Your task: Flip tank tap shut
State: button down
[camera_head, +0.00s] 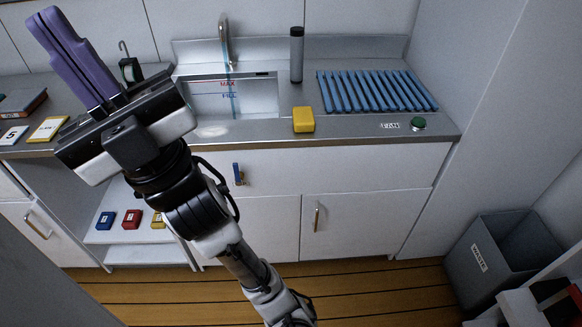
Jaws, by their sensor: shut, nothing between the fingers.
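A steel tank (262,100) is set into the counter, with a red MAX line and a blue FILL line on its back wall. A curved metal spout (224,42) stands behind it, and a thin pale-blue stream falls from it into the tank. A small tap with an upright blue lever (236,171) and a brass-coloured body sits on the white front panel below the tank. My gripper (48,16) is raised at the upper left, its purple fingers shut together and empty. It is well apart from the tap and the spout. My wrist hides part of the counter left of the tank.
A yellow block (303,120), a dark cylinder (297,56), a blue slatted rack (375,92) and a green button (418,123) are on the counter. Small coloured blocks (132,218) sit on a low shelf. A grey bin (482,262) stands at right. The floor before the cabinets is partly clear.

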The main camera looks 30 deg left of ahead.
aim_at(238, 182)
jog(key=j+u, duration=0.15)
jog(key=u, duration=0.9)
jog(key=k+j, duration=0.15)
